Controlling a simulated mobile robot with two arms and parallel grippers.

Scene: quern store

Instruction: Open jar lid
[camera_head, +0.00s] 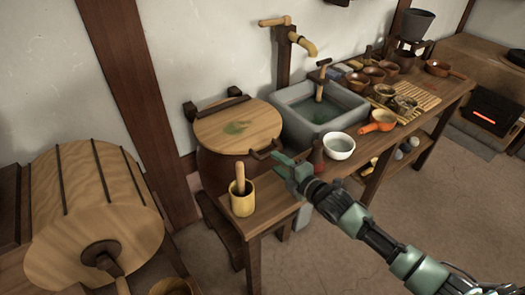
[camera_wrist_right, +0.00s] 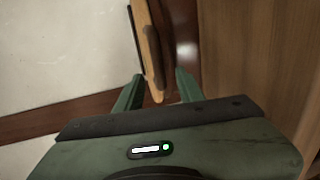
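My right gripper (camera_head: 283,160) is just in front of the lid's front edge in the head view. In the right wrist view my right gripper (camera_wrist_right: 159,75) has its fingers apart, with the lid (camera_wrist_right: 151,45) seen edge-on between and beyond them. Contact cannot be told. My left gripper is out of view.
A yellow mug (camera_head: 243,204) with a wooden pestle stands on the bench corner below the gripper. A white bowl (camera_head: 339,146) and a grey sink (camera_head: 345,103) are to the right. A wooden barrel (camera_head: 95,215) with a crank stands at left. Floor at lower right is clear.

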